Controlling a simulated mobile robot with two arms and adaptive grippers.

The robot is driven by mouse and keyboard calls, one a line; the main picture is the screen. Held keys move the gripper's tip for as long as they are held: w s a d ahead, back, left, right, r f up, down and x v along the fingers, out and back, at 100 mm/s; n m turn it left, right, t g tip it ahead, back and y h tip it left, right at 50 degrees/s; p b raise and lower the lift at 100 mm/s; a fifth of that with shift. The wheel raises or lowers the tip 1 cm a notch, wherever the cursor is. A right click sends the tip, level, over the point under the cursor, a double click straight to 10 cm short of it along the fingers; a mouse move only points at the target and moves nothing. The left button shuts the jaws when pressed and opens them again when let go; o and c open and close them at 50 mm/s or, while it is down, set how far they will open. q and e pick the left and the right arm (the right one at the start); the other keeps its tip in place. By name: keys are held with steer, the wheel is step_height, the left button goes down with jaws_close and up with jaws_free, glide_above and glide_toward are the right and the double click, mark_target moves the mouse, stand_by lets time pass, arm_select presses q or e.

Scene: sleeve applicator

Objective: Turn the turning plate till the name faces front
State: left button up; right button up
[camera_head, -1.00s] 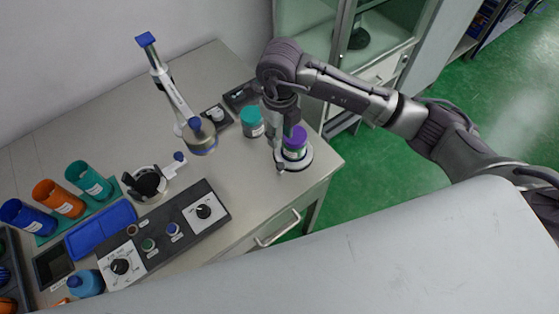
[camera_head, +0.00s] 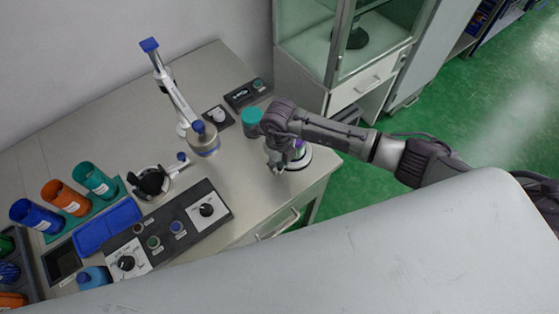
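The turning plate (camera_head: 303,163) is a pale round disc near the right corner of the table. A jar with a purple lid (camera_head: 299,144) stands on it, mostly hidden behind my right arm's wrist. Any name on the jar is hidden. My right gripper (camera_head: 277,166) reaches down from above at the left edge of the plate, beside the jar. Its fingers are small and partly covered by the wrist, so I cannot tell whether they are open or touch the plate. My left gripper is not in view.
A teal-lidded jar (camera_head: 251,117) stands left of my wrist. A blue-topped arm stand (camera_head: 172,90) is farther left. A control panel (camera_head: 170,232), blue tray (camera_head: 107,226) and coloured cups (camera_head: 67,199) fill the left. A glass cabinet (camera_head: 335,45) stands behind.

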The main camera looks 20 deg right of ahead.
jaws_close()
steer(key=shift+d, duration=0.1)
stand_by(0.4)
steer(key=shift+s+d+n+b, duration=0.45)
steer(key=shift+n+b, duration=0.25)
steer(key=shift+n, duration=0.25)
steer(key=shift+s+d+n+b, duration=0.35)
steer(key=shift+n+b, duration=0.35)
steer(key=shift+n, duration=0.25)
steer(key=shift+s+d+n+b, duration=0.25)
steer(key=shift+d+n+b, duration=0.3)
steer(key=shift+n+b, duration=0.3)
steer(key=d+n+b, duration=0.1)
steer(key=n+b, duration=0.2)
steer(key=shift+s+d+f, duration=0.1)
steer(key=shift+s+d, duration=0.15)
steer(key=shift+d, duration=0.15)
steer(key=shift+d+n+b, duration=1)
steer(key=shift+n+b, duration=0.55)
steer(key=shift+b, duration=0.2)
